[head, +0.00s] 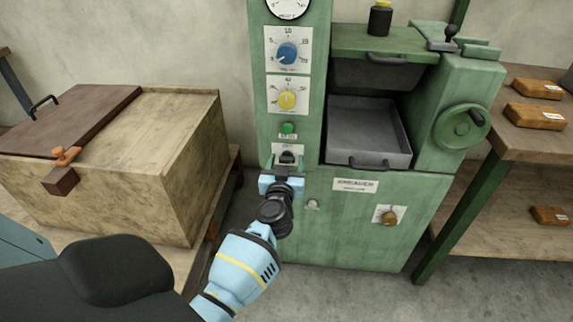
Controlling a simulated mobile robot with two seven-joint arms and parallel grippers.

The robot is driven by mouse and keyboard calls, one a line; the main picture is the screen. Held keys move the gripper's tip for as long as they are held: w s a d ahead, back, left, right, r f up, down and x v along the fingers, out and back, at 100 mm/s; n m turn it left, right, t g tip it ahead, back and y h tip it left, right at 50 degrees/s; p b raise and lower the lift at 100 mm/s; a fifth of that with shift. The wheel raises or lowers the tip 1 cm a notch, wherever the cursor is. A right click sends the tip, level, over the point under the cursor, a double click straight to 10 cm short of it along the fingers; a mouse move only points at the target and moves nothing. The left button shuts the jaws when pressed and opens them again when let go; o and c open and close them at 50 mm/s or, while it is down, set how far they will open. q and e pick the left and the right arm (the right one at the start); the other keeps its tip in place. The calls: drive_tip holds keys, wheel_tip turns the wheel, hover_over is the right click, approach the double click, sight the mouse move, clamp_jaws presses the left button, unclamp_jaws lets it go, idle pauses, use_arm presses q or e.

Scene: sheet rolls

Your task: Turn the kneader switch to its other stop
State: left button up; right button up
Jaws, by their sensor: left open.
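The green kneader machine (340,235) stands in the middle of the head view. A small dark switch (288,157) sits on a white plate on its left column, below a green button. A brass-brown rotary knob (389,218) sits on another white plate at the lower right of the front. The labels are too small to read surely, so I cannot tell which is the kneader switch. My left gripper (281,181) is open just below the dark switch, its head overlapping the panel. I cannot tell whether it touches anything. My right gripper is out of view.
A blue dial (287,54) and a yellow dial (287,99) are above. A grey tray (368,130) sits in the machine's opening, a handwheel (461,127) at right. A wooden chest (176,135) stands left; a table (530,142) with wrapped blocks stands right.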

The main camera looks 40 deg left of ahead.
use_arm(q)
drive_tip(key=c, duration=1)
